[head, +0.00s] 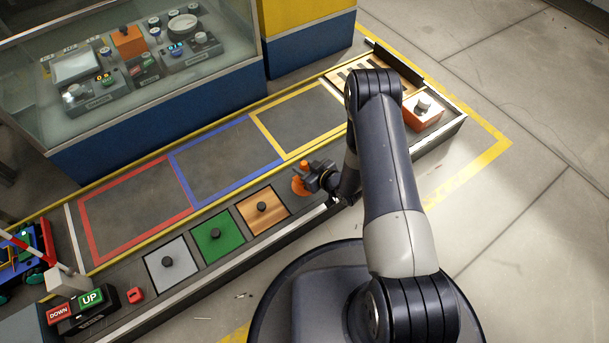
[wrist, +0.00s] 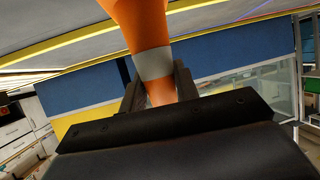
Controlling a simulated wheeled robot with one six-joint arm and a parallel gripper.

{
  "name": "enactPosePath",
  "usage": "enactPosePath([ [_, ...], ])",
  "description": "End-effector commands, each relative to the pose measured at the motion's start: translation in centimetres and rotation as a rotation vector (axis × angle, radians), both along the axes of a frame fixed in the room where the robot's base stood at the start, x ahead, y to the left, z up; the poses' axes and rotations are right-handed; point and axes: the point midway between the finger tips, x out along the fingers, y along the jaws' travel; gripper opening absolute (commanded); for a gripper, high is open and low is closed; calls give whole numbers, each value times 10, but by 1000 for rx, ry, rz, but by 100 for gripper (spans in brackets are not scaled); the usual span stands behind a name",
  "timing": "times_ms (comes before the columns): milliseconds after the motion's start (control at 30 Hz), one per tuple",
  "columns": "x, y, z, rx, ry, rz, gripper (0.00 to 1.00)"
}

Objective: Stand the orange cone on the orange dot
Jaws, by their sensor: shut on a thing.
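The orange cone (wrist: 138,20) with a grey band is between the two fingers of my gripper (wrist: 158,88) in the wrist view. Its wide end runs off the top of that picture, which looks upside down, so the cone appears upright with its base downward. In the head view the cone's top (head: 304,165) shows beside my gripper (head: 309,177), over the front of the bench. An orange patch (head: 299,188) shows just below the gripper. I cannot tell how much of it is cone base or orange dot, or whether the cone touches the bench.
Silver (head: 168,277), green (head: 213,246) and wooden (head: 270,222) panels with black knobs line the bench front to the left. Red, blue and yellow outlined areas behind are clear. An orange box (head: 422,113) stands at the right end. A glass case (head: 190,75) stands behind.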

Motion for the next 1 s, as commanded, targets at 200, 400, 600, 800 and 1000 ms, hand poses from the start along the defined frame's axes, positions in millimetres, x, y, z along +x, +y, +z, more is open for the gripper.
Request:
enactPosePath([
  [200,0,0,-32,-1,1,0,7],
  [400,0,0,-30,0,0,0,7],
  [600,0,0,-33,0,0,0,32],
  [800,0,0,-33,0,0,0,48],
  [1000,0,0,-33,0,0,0,51],
])
